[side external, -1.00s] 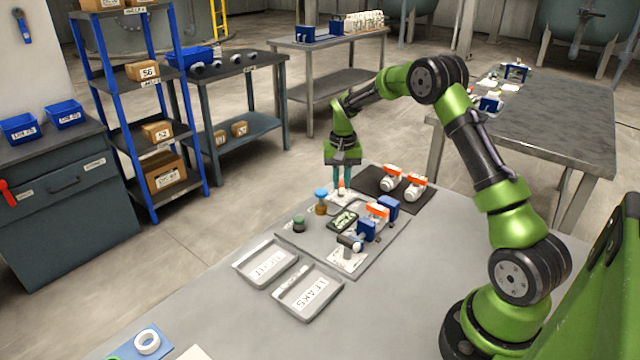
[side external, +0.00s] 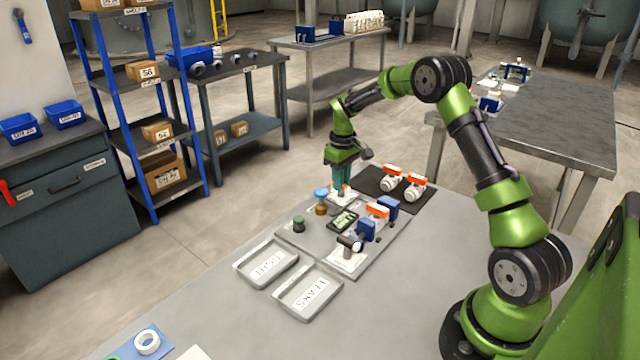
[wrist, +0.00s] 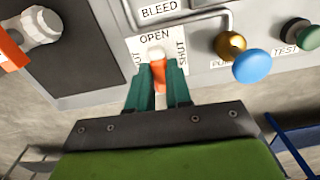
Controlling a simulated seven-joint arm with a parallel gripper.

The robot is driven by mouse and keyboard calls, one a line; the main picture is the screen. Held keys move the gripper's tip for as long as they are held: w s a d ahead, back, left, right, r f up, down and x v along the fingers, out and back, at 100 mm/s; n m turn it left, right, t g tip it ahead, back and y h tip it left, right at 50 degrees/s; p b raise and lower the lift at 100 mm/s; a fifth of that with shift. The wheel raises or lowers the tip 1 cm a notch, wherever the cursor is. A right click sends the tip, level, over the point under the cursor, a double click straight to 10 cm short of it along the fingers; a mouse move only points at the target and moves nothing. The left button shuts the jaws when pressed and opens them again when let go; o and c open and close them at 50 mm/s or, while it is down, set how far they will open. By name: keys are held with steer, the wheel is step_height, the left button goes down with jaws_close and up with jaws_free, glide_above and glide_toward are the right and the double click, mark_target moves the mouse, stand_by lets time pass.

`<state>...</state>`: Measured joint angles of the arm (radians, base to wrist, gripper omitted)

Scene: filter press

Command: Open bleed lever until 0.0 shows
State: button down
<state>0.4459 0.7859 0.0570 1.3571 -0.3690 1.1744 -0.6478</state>
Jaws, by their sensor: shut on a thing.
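The bleed lever (wrist: 159,76) is a small orange handle on a white hub, on a white plate (wrist: 141,45) marked OPEN and SHUT, beneath a BLEED label (wrist: 159,9). My gripper (wrist: 161,80) has its teal fingers closed around the orange handle, pointing down onto the plate. In the side external view my gripper (side external: 341,188) is at the back of the grey test panel (side external: 296,237), and its fingers partly hide the lever. The gauge (side external: 343,221) has a lit greenish screen on the panel; its digits are too small to read.
A blue knob (wrist: 252,65) and a dark green TEST knob (wrist: 298,34) stand right of the lever. White valves with orange handles (side external: 391,178) lie on a dark mat (side external: 366,184).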

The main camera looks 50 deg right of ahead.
steer(key=shift+r+n, duration=0.1)
steer(key=shift+n, duration=0.3)
steer(key=c, duration=1)
jaws_free()
steer(key=shift+c, duration=0.2)
step_height(320, 180, up, 17)
